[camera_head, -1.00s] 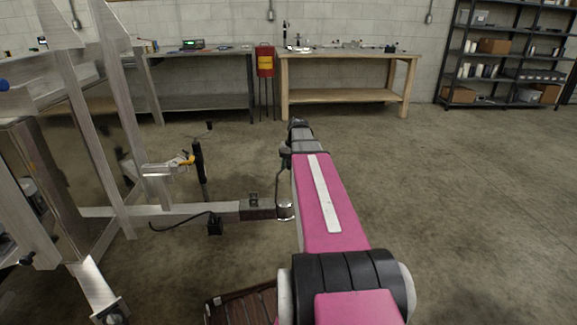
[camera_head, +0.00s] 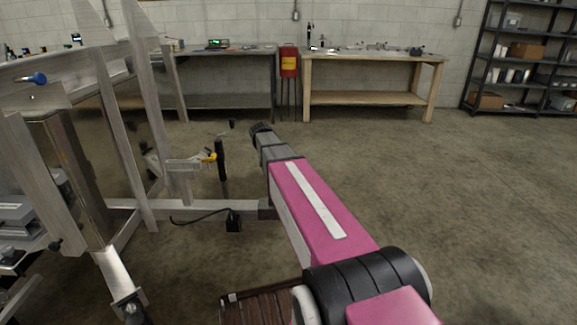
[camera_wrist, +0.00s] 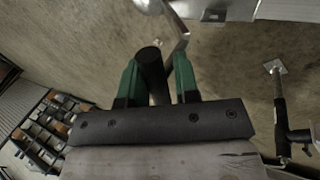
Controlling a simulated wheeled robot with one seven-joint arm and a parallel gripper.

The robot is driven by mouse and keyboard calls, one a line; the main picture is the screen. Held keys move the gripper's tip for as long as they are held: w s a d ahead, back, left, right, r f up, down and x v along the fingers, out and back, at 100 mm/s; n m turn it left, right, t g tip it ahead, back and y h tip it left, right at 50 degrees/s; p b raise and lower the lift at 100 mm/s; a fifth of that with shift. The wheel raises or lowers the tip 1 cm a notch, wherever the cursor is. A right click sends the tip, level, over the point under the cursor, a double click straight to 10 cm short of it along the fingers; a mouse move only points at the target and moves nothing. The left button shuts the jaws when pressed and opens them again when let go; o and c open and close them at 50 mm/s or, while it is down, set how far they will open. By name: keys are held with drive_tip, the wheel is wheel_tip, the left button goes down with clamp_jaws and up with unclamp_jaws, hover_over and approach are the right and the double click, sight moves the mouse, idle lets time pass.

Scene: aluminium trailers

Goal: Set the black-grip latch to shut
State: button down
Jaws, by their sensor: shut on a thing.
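In the wrist view, the two green fingers of my gripper (camera_wrist: 156,82) are closed on either side of a black cylindrical grip (camera_wrist: 151,68). A bare metal arm (camera_wrist: 179,44) of the latch shows beside the grip and runs up toward a shiny rounded metal part at the top edge. In the head view, my pink arm reaches forward, and its far end covers the front end of the trailer tongue (camera_head: 185,206). My gripper and the black grip are hidden there.
The trailer frame (camera_head: 125,130) stands on the left, with a blue-handled part (camera_head: 35,78) high on it. A jack (camera_head: 222,160) rises from the tongue; it also shows in the wrist view (camera_wrist: 280,110). Workbenches (camera_head: 375,98) and shelving line the wall. The floor to the right is clear.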

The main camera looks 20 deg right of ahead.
drive_tip(key=w+a+f, duration=0.1)
drive_tip(key=a+f, duration=0.3)
drive_tip(key=w+a+f+h, duration=0.1)
drive_tip(key=a+f, duration=0.2)
drive_tip(key=f, duration=0.1)
drive_tip(key=w+a+f+h, duration=0.1)
drive_tip(key=a+f, duration=0.3)
drive_tip(key=f, duration=0.1)
drive_tip(key=shift+w+a+g, duration=0.2)
drive_tip(key=shift+a+g, duration=0.1)
drive_tip(key=shift+a+f, duration=0.25)
drive_tip(key=shift+f, duration=0.85)
drive_tip(key=shift+f, duration=0.1)
drive_tip(key=c, duration=1)
unclamp_jaws()
